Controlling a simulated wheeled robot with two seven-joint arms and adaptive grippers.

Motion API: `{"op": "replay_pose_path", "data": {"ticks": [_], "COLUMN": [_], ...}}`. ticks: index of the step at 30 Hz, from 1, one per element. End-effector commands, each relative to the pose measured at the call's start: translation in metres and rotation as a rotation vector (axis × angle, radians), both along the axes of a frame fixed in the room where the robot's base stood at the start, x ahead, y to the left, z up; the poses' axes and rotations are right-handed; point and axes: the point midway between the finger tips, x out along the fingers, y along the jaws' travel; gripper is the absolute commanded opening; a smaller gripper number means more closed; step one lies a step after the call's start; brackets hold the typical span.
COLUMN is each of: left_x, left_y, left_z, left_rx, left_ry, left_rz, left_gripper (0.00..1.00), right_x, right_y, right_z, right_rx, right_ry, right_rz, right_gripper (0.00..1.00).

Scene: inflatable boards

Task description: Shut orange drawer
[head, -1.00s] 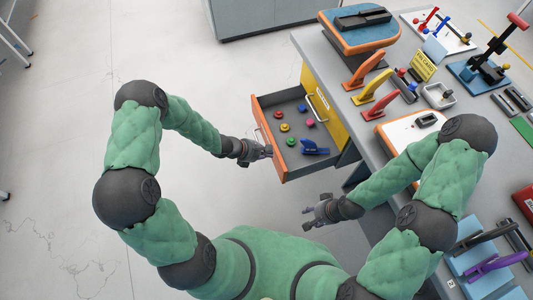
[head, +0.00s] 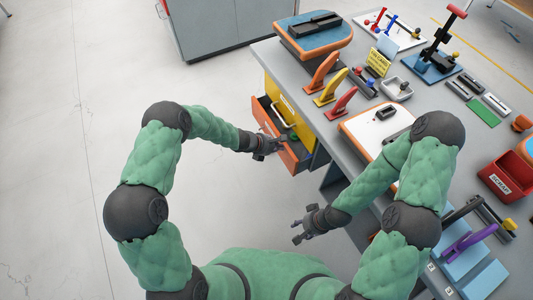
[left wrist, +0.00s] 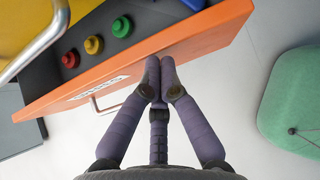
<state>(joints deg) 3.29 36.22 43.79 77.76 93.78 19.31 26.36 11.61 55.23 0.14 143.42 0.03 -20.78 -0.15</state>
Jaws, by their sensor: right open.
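The orange drawer (head: 288,156) sits under the yellow drawer (head: 287,98) in the grey bench, and it is still partly out. Its orange front panel (left wrist: 130,68) crosses the left wrist view. Red, yellow and green knobs (left wrist: 93,45) show inside it. My left gripper (head: 276,145) is at the drawer front. In the left wrist view its fingertips (left wrist: 160,75) are together and empty, against or very near the front panel; contact is hard to confirm. My right gripper (head: 303,228) is open and empty, below and apart from the drawer.
The yellow drawer's metal handle (left wrist: 35,40) stands above the orange drawer. The bench top (head: 345,130) carries red, yellow and orange levers, boards and a red scrap bin (head: 507,178). A grey cabinet (head: 215,30) stands behind. The floor to the left is clear.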

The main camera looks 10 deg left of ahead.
Motion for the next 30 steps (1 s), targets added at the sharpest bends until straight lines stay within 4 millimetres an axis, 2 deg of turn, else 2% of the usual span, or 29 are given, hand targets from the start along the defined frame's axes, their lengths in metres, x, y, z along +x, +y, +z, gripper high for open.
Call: {"op": "replay_pose_path", "data": {"ticks": [6,13,24,30], "left_x": [0.011,0.014,0.014,0.011], "left_y": [-0.017,-0.020,-0.018,0.000], "left_z": [0.000,0.000,0.000,0.001], "left_rx": [0.000,0.000,0.000,0.001], "left_ry": [0.001,-0.001,0.000,0.001], "left_rz": [-0.001,0.001,0.000,-0.001], "left_gripper": [0.00,0.00,0.00,0.00], "right_x": [0.000,0.000,0.000,0.000], "right_y": [0.000,0.000,0.000,0.000], "right_z": [-0.001,-0.001,-0.001,0.003], "right_rx": [0.000,0.000,0.000,0.000], "right_ry": [0.000,0.000,0.000,0.000], "right_rz": [0.000,0.000,0.000,0.000], "right_gripper": [0.48,0.48,0.48,0.48]}}
